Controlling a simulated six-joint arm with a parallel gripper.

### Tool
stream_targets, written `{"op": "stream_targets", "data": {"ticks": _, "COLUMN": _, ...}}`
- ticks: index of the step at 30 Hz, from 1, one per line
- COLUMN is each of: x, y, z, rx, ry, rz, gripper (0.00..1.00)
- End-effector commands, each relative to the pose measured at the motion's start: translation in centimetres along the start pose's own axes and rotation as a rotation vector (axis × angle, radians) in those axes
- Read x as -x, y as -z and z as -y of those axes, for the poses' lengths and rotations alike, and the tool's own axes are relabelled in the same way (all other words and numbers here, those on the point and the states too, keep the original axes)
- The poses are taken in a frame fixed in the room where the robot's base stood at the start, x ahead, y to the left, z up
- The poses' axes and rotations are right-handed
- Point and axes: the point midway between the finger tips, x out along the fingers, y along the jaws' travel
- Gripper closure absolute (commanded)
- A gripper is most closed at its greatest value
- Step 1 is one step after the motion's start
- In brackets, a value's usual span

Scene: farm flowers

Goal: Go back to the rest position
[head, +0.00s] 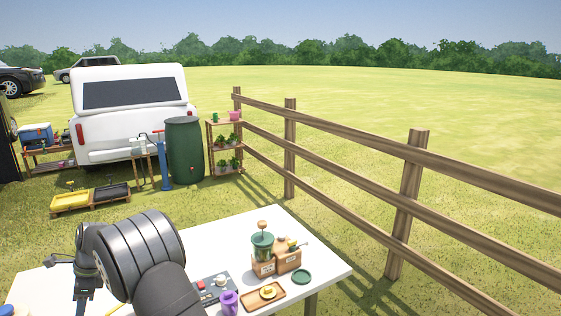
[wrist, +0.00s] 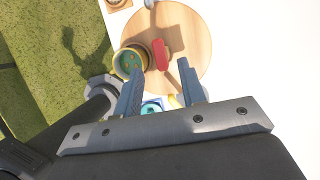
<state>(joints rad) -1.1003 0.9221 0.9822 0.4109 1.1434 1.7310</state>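My gripper (wrist: 160,64) shows in the wrist view with its two blue-grey fingers well apart. Nothing is clearly held between them. Below and beyond the fingers lies a round wooden board (wrist: 193,38) on the white table (wrist: 250,45). A red-handled tool (wrist: 162,54) lies on the board, seen between the fingertips. A round yellowish pot (wrist: 121,61) with dark contents stands at the board's left edge. A teal item (wrist: 152,106) is partly hidden behind the gripper. In the head view my arm covers the table's left part, and the fingertips cannot be made out.
The head view shows the table (head: 225,225) bearing a wooden caddy with a green jar (head: 262,246), a purple jug (head: 229,302), a control box (head: 212,288), a small wooden tray (head: 251,301) and a green disc (head: 301,277). A rail fence (head: 409,190) stands beyond the table.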

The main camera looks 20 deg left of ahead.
Motion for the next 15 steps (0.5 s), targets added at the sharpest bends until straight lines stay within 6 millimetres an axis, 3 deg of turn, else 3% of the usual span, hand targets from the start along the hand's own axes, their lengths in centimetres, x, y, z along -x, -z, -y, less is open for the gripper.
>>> {"op": "stream_targets", "data": {"ticks": 15, "x": 10.6, "y": 0.0, "z": 0.1, "rx": 0.0, "ry": 0.003, "rz": 0.001, "gripper": 0.63}}
